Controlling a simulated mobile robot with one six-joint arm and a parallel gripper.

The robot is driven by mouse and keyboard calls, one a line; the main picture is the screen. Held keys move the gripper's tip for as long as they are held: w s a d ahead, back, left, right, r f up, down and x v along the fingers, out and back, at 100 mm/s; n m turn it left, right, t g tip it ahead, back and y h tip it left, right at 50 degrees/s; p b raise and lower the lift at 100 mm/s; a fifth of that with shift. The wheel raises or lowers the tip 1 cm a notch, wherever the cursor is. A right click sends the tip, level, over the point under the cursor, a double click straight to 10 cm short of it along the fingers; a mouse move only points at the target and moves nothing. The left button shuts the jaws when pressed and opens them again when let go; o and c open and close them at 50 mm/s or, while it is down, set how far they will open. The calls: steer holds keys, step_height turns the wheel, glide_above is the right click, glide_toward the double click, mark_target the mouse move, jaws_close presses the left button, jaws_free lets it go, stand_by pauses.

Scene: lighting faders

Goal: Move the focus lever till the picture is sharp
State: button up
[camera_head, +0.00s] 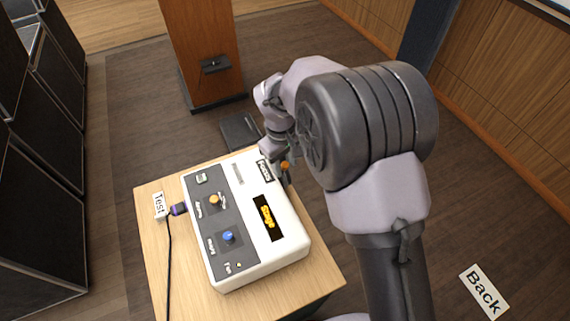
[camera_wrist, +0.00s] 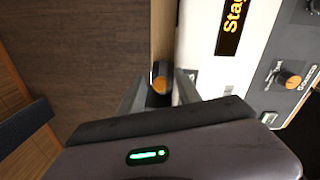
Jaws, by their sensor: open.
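The focus lever is a dark stub with an orange tip (camera_head: 285,165) on the far right side of the white console (camera_head: 288,247), near a "Focus" label. In the wrist view the orange tip (camera_wrist: 160,84) shows between my gripper's fingers (camera_wrist: 160,92), which are open with the lever between them. I cannot tell whether either finger touches it. In the head view my gripper (camera_head: 279,158) is at the lever, partly hidden by my arm. The console's black display (camera_head: 267,218) shows yellow text reading "Stage"; its sharpness is hard to judge. Part of it also shows in the wrist view (camera_wrist: 233,22).
The console has an orange knob (camera_head: 214,200) and a blue knob (camera_head: 229,237) and stands on a wooden table (camera_head: 152,232). Dark cabinets stand at the left, with a wooden stand behind.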

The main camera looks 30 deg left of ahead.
jaws_close()
steer(key=shift+r, duration=0.1)
stand_by(1.3)
